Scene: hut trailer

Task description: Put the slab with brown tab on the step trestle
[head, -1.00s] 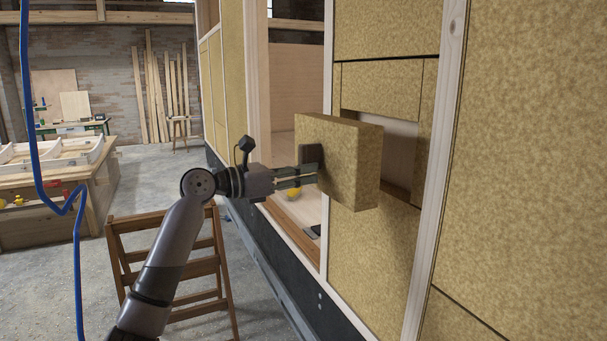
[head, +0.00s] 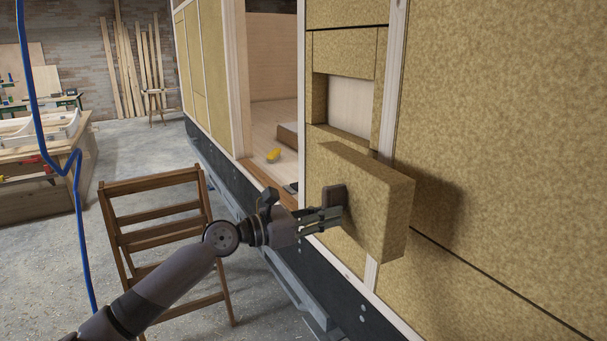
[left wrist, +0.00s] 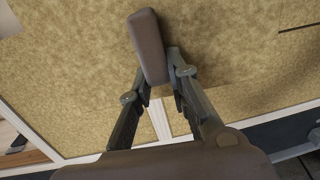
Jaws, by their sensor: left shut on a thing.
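The slab (head: 370,200) is a thick tan fibre block with a dark brown tab on its face. My left gripper (head: 328,213) is shut on the tab and holds the slab in the air, tilted in the picture, in front of the insulated wall. In the left wrist view the brown tab (left wrist: 148,45) shows between the fingers, with the slab's tan face (left wrist: 85,50) behind it. The step trestle (head: 160,232), a brown wooden frame with slats, stands on the floor to the left of the slab, beyond my left arm. My right gripper is out of view.
An empty rectangular recess (head: 350,105) is in the wall behind and above the slab. A doorway with a yellow object (head: 273,155) on its floor lies left of it. A blue hose (head: 45,150) hangs at left, near a workbench (head: 40,190). Grey floor is open behind the trestle.

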